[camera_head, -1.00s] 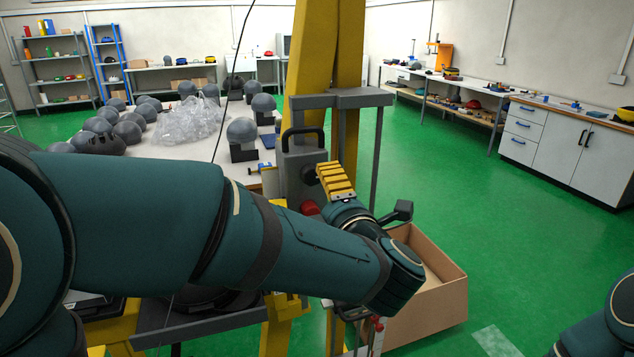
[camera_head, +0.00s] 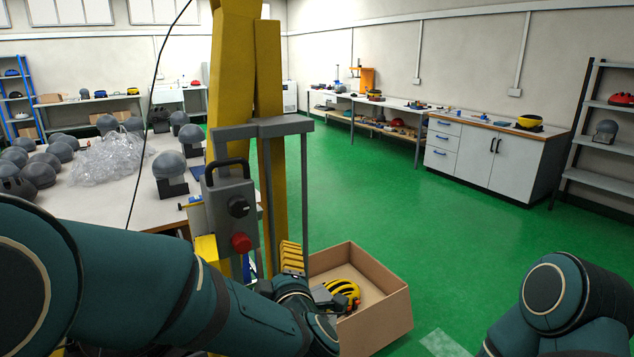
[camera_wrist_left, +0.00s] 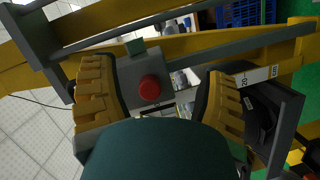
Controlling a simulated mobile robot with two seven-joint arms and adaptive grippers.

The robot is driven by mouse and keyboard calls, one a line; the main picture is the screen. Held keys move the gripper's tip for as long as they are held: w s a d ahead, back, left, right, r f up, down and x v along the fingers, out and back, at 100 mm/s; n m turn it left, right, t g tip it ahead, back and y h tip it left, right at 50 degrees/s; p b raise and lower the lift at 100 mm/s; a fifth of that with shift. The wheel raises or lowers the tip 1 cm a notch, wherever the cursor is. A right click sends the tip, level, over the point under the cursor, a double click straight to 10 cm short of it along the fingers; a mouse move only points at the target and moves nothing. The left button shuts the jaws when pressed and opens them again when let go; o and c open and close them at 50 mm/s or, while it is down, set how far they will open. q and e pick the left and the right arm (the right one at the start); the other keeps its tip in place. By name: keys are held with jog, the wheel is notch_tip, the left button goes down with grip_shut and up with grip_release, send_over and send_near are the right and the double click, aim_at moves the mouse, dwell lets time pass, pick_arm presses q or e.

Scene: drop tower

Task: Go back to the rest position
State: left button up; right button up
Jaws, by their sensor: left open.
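My left gripper (camera_head: 291,258) shows in the head view as yellow ribbed finger pads below the control box and beside the cardboard box; my arm hides part of it. In the left wrist view the gripper (camera_wrist_left: 160,78) has its two yellow fingers wide apart with nothing held between them. The grey control box (camera_head: 231,212) with a black knob and a red button (camera_head: 241,242) is fixed to the yellow drop tower (camera_head: 235,90). The red button also shows between the fingers in the wrist view (camera_wrist_left: 150,88), beyond them. My right arm (camera_head: 565,305) is at lower right; its gripper is out of view.
An open cardboard box (camera_head: 385,322) stands on the floor with a yellow helmet (camera_head: 343,290) inside. A white table (camera_head: 120,205) at left bears several grey headforms and clear plastic wrap. Green floor (camera_head: 450,235) is free at centre right, before the benches and cabinet (camera_head: 485,155).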

pick_arm(q)
jog(key=s+a+f+m+g+h, duration=0.1)
jog(key=s+f+m+g+h, duration=0.3)
jog(key=f, duration=0.8)
jog(key=w+f+m+g+h, duration=0.15)
jog(key=f+m, duration=0.45)
jog(key=f, duration=0.6)
jog(key=s+f+m+g+h, duration=0.3)
jog(key=s+f+m+g, duration=0.2)
jog(key=s+f, duration=0.8)
jog(key=s+g, duration=0.3)
jog(key=shift+s+f+h, duration=0.35)
jog(key=shift+s+f, duration=0.05)
